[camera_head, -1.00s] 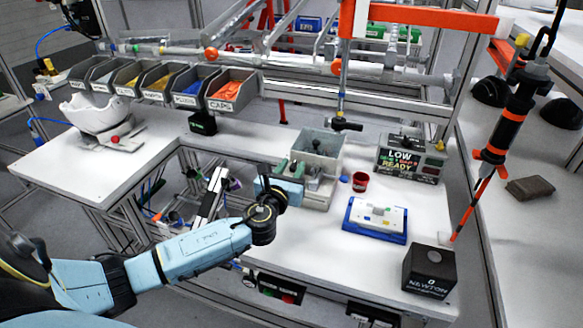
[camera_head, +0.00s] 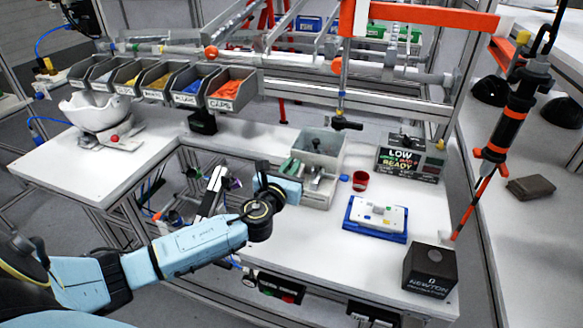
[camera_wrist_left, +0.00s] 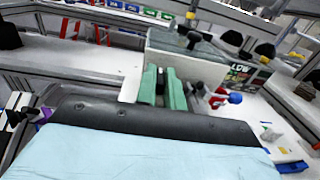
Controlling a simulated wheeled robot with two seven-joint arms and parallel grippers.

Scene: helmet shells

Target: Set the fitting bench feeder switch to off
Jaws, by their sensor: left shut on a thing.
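The feeder is a grey open box (camera_head: 328,150) on the fitting bench, with a lower tray holding metal parts at its front; the box also shows in the wrist view (camera_wrist_left: 185,62). My left gripper (camera_head: 292,167) is at the box's front left side. Its green fingers (camera_wrist_left: 162,88) are close together in the wrist view, shut on a small dark part at the box, which appears to be the feeder switch. The fingers and palm hide most of it, so its setting cannot be read. My right gripper is not in view.
A display box reading LOW and READY (camera_head: 409,163) stands to the right. Part bins (camera_head: 230,90) line the back left. Bare bench lies in front of the feeder.

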